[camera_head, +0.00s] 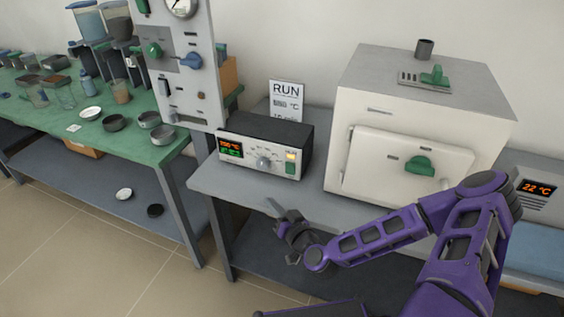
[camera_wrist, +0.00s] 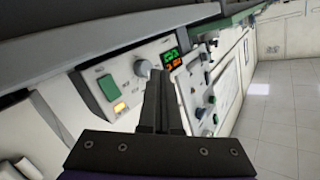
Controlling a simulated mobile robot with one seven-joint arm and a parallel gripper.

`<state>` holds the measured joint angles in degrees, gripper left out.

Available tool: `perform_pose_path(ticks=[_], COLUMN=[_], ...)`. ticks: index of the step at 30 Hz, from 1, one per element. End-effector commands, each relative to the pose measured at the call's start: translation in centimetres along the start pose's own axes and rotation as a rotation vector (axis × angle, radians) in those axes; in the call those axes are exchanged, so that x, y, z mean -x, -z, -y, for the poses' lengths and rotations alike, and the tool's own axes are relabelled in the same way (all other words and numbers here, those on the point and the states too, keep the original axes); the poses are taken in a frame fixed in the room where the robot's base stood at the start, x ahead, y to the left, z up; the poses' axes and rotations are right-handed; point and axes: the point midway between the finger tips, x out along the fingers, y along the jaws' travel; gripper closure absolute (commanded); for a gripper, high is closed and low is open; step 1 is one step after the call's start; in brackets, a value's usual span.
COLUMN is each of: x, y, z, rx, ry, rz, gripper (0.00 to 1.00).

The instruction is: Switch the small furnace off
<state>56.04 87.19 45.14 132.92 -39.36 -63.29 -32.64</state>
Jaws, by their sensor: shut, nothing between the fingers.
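A control box (camera_head: 268,133) with a dark top and a pale front panel stands on the grey bench. Its front carries an orange and green lit display (camera_head: 231,147), a round knob (camera_head: 263,162) and a switch with a lit yellow-orange part (camera_head: 290,160). The white furnace (camera_head: 420,115) with a closed door and green handle (camera_head: 419,166) stands to its right. My gripper (camera_head: 274,206) is shut and empty, low in front of the box and apart from it. In the wrist view the shut fingers (camera_wrist: 160,88) point toward the panel, where a green switch (camera_wrist: 107,87) and an orange lamp (camera_wrist: 120,107) show.
A tall panel (camera_head: 184,65) with gauge and valves stands left of the box. A green table (camera_head: 150,152) with bowls and jars is farther left. A sign reading RUN (camera_head: 286,98) stands behind the box. Another unit (camera_head: 538,195) displaying 22 °C is at far right.

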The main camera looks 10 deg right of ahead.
Motion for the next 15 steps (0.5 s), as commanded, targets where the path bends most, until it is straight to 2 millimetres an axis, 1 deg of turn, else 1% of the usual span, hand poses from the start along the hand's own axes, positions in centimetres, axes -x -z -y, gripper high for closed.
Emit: perform_pose_path(ticks=[3,6,10,15], x=[0.6,0.8,1.0,1.0], y=[1.2,1.9,2.3,2.3], z=[-0.6,-0.9,-1.1,-1.1], rx=[-0.086,-0.124,-0.145,-0.146], ry=[-0.036,-0.054,-0.065,-0.065], rz=[-0.077,-0.118,-0.141,-0.144], gripper=[1.0,1.0,1.0,1.0])
